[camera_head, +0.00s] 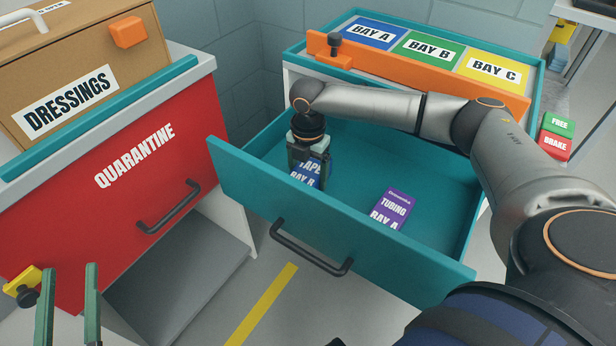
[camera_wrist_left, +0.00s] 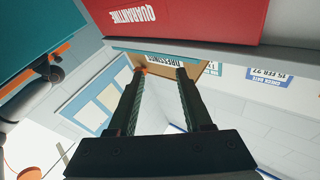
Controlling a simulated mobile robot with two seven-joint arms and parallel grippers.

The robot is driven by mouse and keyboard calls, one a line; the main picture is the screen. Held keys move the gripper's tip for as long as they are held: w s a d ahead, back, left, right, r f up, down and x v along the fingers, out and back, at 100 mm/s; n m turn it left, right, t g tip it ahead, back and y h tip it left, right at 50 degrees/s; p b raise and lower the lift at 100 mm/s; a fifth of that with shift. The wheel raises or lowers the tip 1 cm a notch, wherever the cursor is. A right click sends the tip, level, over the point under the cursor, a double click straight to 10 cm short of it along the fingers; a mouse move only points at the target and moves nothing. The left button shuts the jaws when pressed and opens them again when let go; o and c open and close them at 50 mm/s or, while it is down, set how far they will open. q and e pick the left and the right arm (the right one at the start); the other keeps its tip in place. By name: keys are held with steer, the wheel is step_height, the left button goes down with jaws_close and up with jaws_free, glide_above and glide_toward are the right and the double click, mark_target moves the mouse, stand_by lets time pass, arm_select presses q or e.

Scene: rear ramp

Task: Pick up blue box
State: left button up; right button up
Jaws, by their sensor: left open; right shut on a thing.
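Whether the box touches the drawer floor I cannot tell. My left gripper (camera_head: 68,305) is open and empty at the lower left, in front of the red quarantine cabinet. Its two fingers also show in the left wrist view (camera_wrist_left: 158,100), spread apart with nothing between them.
A purple "TUBING" box (camera_head: 392,208) lies in the drawer, right of the blue box. Blue, green and yellow bay panels (camera_head: 430,48) top the unit behind an orange rail (camera_head: 440,80). The red quarantine front (camera_head: 110,200) and a dressings box (camera_head: 80,80) stand left.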

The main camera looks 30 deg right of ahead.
steer(key=c, duration=0.6)
steer(key=shift+c, duration=0.2)
